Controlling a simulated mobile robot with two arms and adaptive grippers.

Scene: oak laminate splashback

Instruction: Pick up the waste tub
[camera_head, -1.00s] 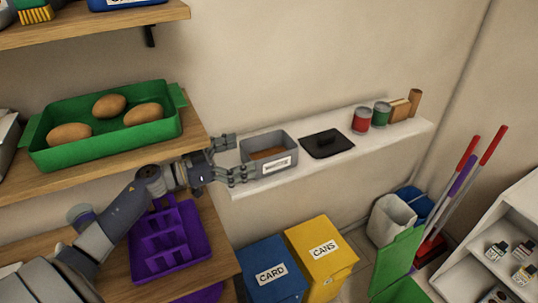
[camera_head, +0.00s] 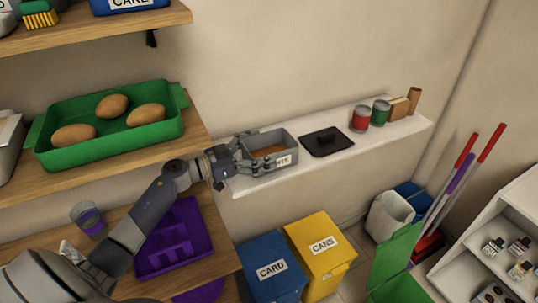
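The waste tub (camera_head: 287,145) is a grey open box with a white label on its front and something brown inside. It stands upright on the left part of the white wall ledge. My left gripper (camera_head: 256,150) is at the tub's left end, its fingers open and spread either side of it. One finger is by the back wall; the other is in front of the front wall and covers part of the label. I cannot tell whether the fingers touch the walls. My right gripper is not in view.
On the ledge (camera_head: 390,137), right of the tub, are a black lid (camera_head: 327,142), a red can (camera_head: 360,120) and a green can (camera_head: 381,113). A green tray (camera_head: 110,145) of brown eggs or potatoes is on the left shelf. Blue CARD (camera_head: 272,270) and yellow CANS (camera_head: 322,250) bins stand below.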

